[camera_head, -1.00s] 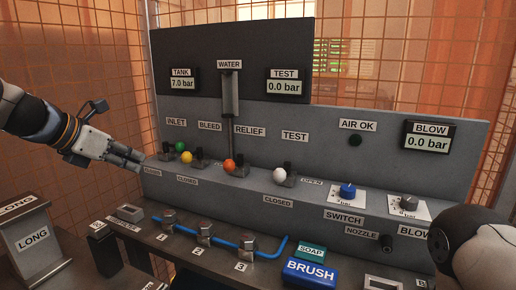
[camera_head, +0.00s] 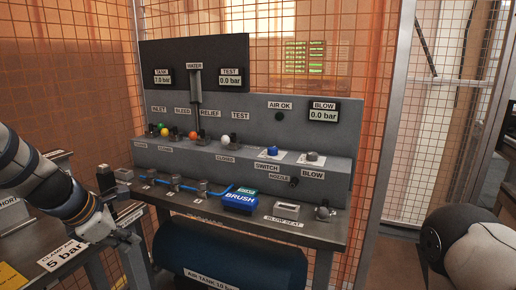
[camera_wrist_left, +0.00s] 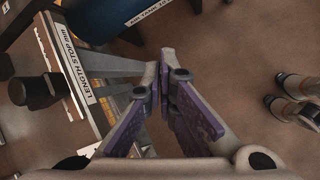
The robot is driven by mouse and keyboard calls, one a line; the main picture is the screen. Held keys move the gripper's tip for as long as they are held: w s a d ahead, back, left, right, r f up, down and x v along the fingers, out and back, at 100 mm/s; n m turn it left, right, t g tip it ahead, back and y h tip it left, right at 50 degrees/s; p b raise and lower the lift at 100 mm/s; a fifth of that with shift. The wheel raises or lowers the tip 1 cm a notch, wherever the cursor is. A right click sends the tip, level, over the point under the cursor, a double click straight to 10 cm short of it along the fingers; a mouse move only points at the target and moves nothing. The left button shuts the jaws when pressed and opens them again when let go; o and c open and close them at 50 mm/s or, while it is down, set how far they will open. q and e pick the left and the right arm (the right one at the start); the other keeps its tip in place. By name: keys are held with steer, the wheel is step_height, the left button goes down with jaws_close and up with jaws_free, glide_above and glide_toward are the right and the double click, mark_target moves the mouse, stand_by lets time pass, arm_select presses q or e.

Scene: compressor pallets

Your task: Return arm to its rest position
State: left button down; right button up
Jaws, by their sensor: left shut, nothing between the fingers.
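My left arm comes in from the left of the head view and hangs lower, in front of the bench's left end. My left gripper (camera_head: 128,228) is small and partly dark there. In the left wrist view its purple-padded fingers (camera_wrist_left: 164,82) meet at the tips with nothing between them, above the floor. My right gripper is out of view; only a rounded white and black part of my own body shows at the lower right.
The grey test panel (camera_head: 240,130) with gauges and coloured valve knobs stands behind the bench (camera_head: 300,232). A blue air tank (camera_head: 230,262) lies below. Close to my left gripper are a side table and a "5 bar" label (camera_head: 64,255). Mesh fencing (camera_head: 440,130) stands behind.

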arm_select(q)
steer(key=s+f+m+g+y, duration=0.35)
steer(key=s+f+m, duration=0.65)
steer(key=s+f, duration=0.7)
steer(key=s+d+f+m+g, duration=0.2)
steer(key=s+m, duration=0.5)
steer(key=s, duration=0.5)
steer(key=s+d+f+m+g+h, duration=0.1)
steer(key=s+d+f+m, duration=0.3)
steer(key=s+m, duration=0.4)
steer(key=s+f, duration=0.1)
steer(key=s, duration=0.3)
steer(key=shift+f+g, duration=0.3)
steer(key=shift+g, duration=0.05)
